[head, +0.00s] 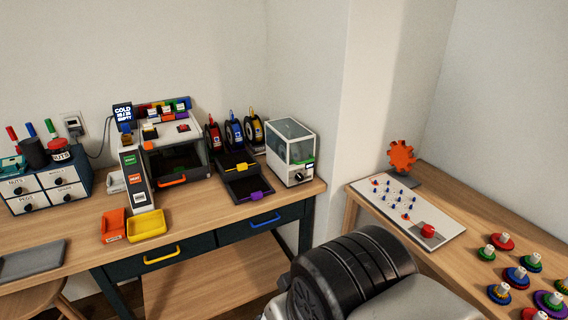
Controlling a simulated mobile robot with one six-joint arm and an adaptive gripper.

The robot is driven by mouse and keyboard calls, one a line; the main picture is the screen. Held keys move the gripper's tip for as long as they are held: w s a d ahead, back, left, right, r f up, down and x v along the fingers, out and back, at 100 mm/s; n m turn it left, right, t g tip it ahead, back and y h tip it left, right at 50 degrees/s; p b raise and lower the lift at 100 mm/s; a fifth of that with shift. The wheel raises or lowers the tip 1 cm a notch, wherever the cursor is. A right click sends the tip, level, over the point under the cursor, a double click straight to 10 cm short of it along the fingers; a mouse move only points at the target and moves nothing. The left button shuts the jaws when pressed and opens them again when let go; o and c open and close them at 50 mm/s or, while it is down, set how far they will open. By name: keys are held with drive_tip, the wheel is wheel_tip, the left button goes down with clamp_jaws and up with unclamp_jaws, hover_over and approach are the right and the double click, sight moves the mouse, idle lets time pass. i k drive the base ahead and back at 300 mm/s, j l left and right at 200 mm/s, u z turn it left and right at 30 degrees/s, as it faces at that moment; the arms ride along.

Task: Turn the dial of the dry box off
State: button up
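The dry box (280,151) is a white box with clear panels on its front and top. It stands at the right end of the back workbench. Its small dark round dial (299,176) is low on the front, at the right. The dial's pointer and markings are too small to read. A black and grey part of my own body fills the bottom middle of the view. My gripper's fingers do not show, and nothing covers the dial.
A printer (175,150) is further left. A right-hand table holds a peg board (396,208) and coloured gears (501,242).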

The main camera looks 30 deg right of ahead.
sight(299, 176)
drive_tip(key=i+l+z, duration=0.15)
drive_tip(key=z, duration=0.25)
drive_tip(key=i+l+z, duration=0.2)
drive_tip(key=z, duration=0.15)
drive_tip(key=i+l+z, duration=0.2)
drive_tip(key=z, duration=0.2)
